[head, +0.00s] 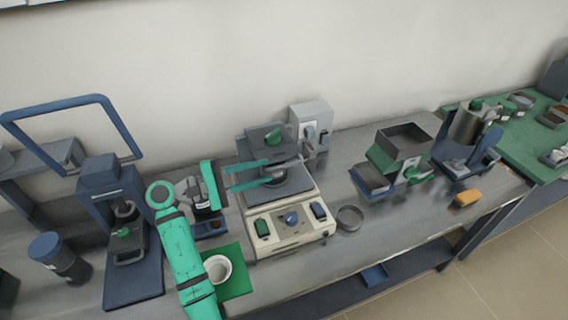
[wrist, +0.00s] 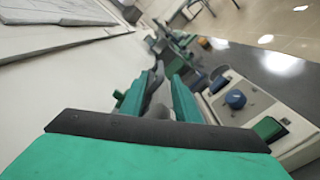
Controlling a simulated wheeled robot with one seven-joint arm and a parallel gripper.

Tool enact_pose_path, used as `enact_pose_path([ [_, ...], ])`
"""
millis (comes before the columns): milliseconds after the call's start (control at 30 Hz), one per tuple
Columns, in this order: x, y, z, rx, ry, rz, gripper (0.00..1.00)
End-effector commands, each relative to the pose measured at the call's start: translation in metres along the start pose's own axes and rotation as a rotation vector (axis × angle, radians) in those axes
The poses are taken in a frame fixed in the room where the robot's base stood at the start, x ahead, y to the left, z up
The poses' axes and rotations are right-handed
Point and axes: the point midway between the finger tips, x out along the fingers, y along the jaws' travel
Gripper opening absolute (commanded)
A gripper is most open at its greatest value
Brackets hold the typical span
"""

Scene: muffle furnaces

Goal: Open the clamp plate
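The clamp plate (head: 262,134) looks to be the dark grey plate with a green knob (head: 275,138) on top of the beige machine (head: 290,228). It sits raised above a grey lower block (head: 280,190). My gripper (head: 270,170) reaches in from the left, just below the plate, with its two green fingers apart. In the wrist view my gripper (wrist: 166,68) is also open. A grey part (wrist: 160,98) shows between the fingers; I cannot tell whether they touch it. The left finger hides much of the plate there.
A grey box (head: 310,128) stands behind the machine. A blue press (head: 120,235) stands to the left. A round grey dish (head: 349,217) and a green-and-grey hopper device (head: 398,158) lie to the right. A white cup (head: 218,268) sits on a green mat (head: 238,284) in front.

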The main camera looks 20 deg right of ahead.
Motion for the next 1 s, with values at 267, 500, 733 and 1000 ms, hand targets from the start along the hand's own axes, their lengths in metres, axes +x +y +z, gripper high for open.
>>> enact_pose_path([
  [267, 0.05, -0.001, 0.0, 0.001, -0.001, -0.003, 0.29],
  [500, 0.072, 0.0, -0.001, 0.001, 0.004, 0.001, 0.29],
  [733, 0.078, 0.0, -0.001, 0.001, 0.004, 0.002, 0.29],
  [1000, 0.079, 0.0, -0.001, 0.001, 0.003, 0.001, 0.02],
])
